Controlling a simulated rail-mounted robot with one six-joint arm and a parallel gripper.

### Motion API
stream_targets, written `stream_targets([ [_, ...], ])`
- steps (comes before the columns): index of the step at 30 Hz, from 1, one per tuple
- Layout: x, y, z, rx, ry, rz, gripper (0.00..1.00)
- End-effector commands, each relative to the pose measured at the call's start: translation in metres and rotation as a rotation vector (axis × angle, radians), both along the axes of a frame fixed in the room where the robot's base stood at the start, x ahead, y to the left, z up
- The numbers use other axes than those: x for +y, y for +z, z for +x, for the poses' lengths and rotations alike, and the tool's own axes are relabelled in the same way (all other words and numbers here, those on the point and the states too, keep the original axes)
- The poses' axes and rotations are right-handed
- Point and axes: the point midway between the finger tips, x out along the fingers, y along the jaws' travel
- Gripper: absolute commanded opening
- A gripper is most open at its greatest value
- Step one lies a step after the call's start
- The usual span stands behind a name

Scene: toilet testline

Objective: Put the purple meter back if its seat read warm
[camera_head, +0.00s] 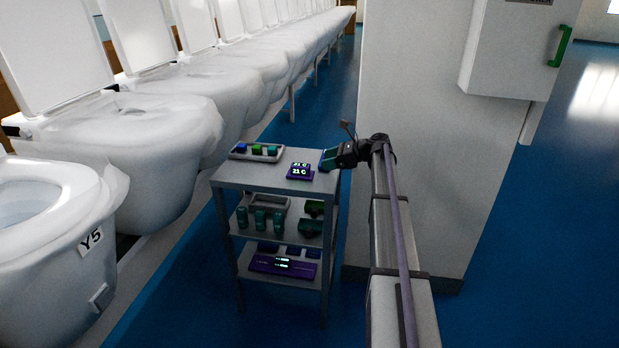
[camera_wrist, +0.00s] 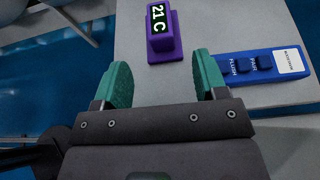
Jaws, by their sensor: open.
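The purple meter (camera_head: 299,172) stands on the top shelf of the grey cart (camera_head: 232,176). Its display reads 21 C. In the wrist view the purple meter (camera_wrist: 165,45) stands just beyond my fingertips, roughly centred between them and apart from both. My gripper (camera_wrist: 160,75) is open, with teal fingers and nothing between them. In the head view my gripper (camera_head: 329,160) is over the right edge of the cart top, right of the meter. The nearest toilet (camera_head: 55,215) carries the label Y5. Which seat the reading belongs to cannot be told.
A blue remote (camera_wrist: 245,67) with FLUSH and PAIR buttons lies right of the meter. A tray (camera_head: 240,155) with small coloured items sits at the cart top's back left. Lower shelves hold more devices. Wrapped toilets (camera_head: 150,120) line the left; a white pillar (camera_head: 410,90) stands behind the cart.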

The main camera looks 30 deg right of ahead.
Motion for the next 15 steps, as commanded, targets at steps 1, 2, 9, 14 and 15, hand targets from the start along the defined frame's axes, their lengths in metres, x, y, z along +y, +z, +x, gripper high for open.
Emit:
stream_targets([
  [1, 0.004, -0.004, 0.003, 0.0, 0.002, -0.001, 0.66],
  [2, 0.008, -0.007, 0.006, 0.0, 0.002, -0.001, 0.66],
  [9, 0.039, -0.022, 0.029, 0.0, 0.003, -0.003, 0.66],
  [14, 0.043, -0.022, 0.033, 0.0, 0.002, -0.004, 0.66],
  [15, 0.047, -0.023, 0.036, 0.0, 0.003, -0.004, 0.66],
])
